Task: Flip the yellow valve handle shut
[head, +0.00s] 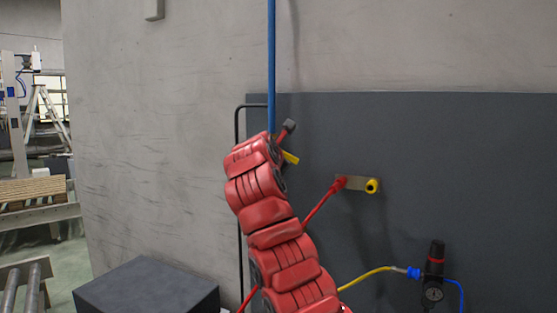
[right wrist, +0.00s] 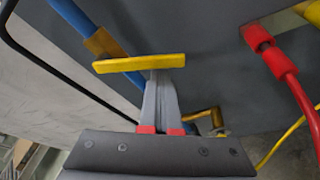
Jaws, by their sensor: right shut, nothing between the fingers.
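The yellow valve handle (right wrist: 140,63) lies crosswise in the right wrist view, beside a brass-coloured fitting (right wrist: 103,43) on the blue pipe (right wrist: 82,20). In the head view only a short piece of the yellow handle (head: 290,158) shows past my red right arm. My right gripper (right wrist: 156,77) is shut and empty in the right wrist view. Its grey fingertips reach up to the handle's lower edge; whether they touch it I cannot tell. In the head view my arm hides most of the valve. My left gripper is not in view.
A wall plate (head: 352,183) holds a red hose end and a yellow round fitting (head: 372,186). A black regulator with a gauge (head: 433,291) sits lower right. A thin black rail (head: 238,150) runs beside the pipe. A dark box (head: 145,288) stands lower left.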

